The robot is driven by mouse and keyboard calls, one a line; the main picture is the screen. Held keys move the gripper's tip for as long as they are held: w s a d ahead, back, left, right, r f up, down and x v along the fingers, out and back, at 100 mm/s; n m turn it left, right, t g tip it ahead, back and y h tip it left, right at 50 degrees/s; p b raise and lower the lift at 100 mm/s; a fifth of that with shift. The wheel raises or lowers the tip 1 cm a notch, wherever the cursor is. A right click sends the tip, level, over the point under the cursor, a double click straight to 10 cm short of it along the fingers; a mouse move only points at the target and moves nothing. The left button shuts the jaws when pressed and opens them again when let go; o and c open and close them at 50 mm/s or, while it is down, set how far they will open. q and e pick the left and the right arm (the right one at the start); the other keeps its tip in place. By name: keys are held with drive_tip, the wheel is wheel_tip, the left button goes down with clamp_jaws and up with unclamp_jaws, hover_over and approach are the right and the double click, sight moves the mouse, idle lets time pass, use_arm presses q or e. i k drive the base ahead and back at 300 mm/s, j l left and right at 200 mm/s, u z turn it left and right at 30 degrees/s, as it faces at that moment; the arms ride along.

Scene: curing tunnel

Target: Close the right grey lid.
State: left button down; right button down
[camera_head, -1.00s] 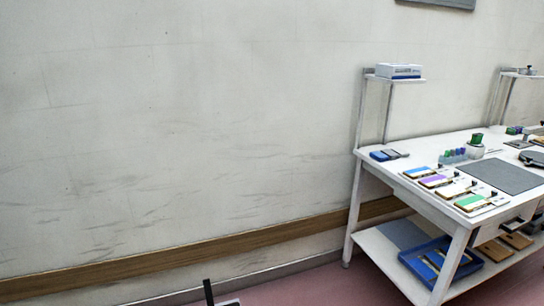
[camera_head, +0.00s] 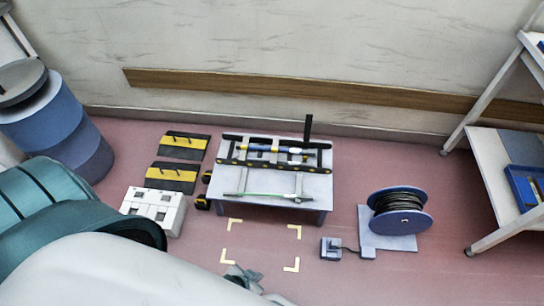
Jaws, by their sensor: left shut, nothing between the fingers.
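I cannot make out the right grey lid in this view. The only grey, lid-like thing is a round dark grey disc (camera_head: 20,82) on top of a blue drum at the far left. I cannot tell whether it is the task's lid. My left gripper (camera_head: 246,279) shows as a small grey shape at the bottom edge, partly hidden by my pale arm. It is shut and empty, above the pink floor and well apart from the disc. My right gripper is not in view.
A low table (camera_head: 268,188) with a dark frame stands mid-floor. Yellow-black blocks (camera_head: 172,178) and a white box (camera_head: 153,211) are left of it. A cable reel (camera_head: 399,214) and a white shelf bench (camera_head: 494,172) stand right. Floor inside the yellow corner marks is clear.

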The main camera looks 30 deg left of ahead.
sight(308, 118)
drive_tip(key=i+j+z, duration=0.1)
drive_tip(key=j+z, duration=0.3)
drive_tip(key=j, duration=1.1)
